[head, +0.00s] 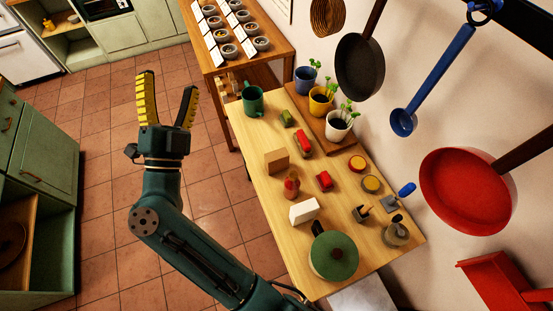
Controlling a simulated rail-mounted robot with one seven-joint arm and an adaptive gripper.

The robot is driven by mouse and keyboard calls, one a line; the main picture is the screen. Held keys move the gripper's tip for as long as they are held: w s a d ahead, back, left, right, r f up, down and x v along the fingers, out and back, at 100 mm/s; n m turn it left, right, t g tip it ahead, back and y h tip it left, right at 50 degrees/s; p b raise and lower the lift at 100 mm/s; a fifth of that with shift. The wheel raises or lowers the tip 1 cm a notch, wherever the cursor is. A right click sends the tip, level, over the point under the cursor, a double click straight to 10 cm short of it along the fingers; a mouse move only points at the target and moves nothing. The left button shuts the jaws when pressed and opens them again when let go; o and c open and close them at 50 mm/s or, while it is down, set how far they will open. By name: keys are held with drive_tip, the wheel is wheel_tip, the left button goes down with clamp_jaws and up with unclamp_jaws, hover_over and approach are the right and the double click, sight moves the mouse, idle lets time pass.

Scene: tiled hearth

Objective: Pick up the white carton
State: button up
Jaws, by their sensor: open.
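The white carton (304,210) is a small white block with a slanted top. It stands on the wooden table (244,132), just behind the green lidded pot and in front of a small reddish-brown item. My gripper (168,98) is raised over the tiled floor, left of the table and well apart from the carton. Its two yellow-padded fingers point up in the picture and are spread, with nothing between them. The carton's near lower part is close to the pot, and I cannot tell whether they touch.
A green pot (334,256), a tan block (277,161), red items (324,181) and a green mug (253,100) crowd the table. Potted seedlings (339,124) stand along the wall. A red pan (466,191) and a blue ladle (403,122) hang at right. The floor at left is clear.

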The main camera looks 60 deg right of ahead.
drive_tip(key=s+d+f+m+g+y+b, duration=0.25)
drive_tip(key=f+g, duration=0.35)
drive_tip(key=f, duration=0.8)
drive_tip(key=n+g+y+b, duration=0.1)
drive_tip(key=g+y+b, duration=0.2)
drive_tip(key=g+y, duration=0.75)
approach(292, 212)
drive_tip(key=s+d+f+b, duration=0.1)
drive_tip(key=d+f+b, duration=0.1)
drive_tip(key=b, duration=0.1)
drive_tip(key=s+d+f+g+h+b, duration=0.1)
drive_tip(key=d+f+b, duration=0.1)
drive_tip(key=b, duration=0.1)
drive_tip(key=s+d+f+g+h+b, duration=0.1)
drive_tip(key=s+f+b, duration=0.1)
drive_tip(key=b, duration=0.1)
drive_tip(key=shift+d+f, duration=0.15)
drive_tip(key=shift+d, duration=0.25)
drive_tip(key=shift+s+d+b, duration=0.15)
drive_tip(key=shift+s+b, duration=0.05)
drive_tip(key=shift+b, duration=0.2)
drive_tip(key=b+x, duration=0.4)
drive_tip(key=b, duration=0.1)
drive_tip(key=shift+s+f, duration=0.1)
drive_tip(key=shift+f, duration=0.1)
drive_tip(key=shift+s+d+f, duration=0.1)
drive_tip(key=shift+s+d, duration=0.15)
drive_tip(key=shift+d, duration=0.1)
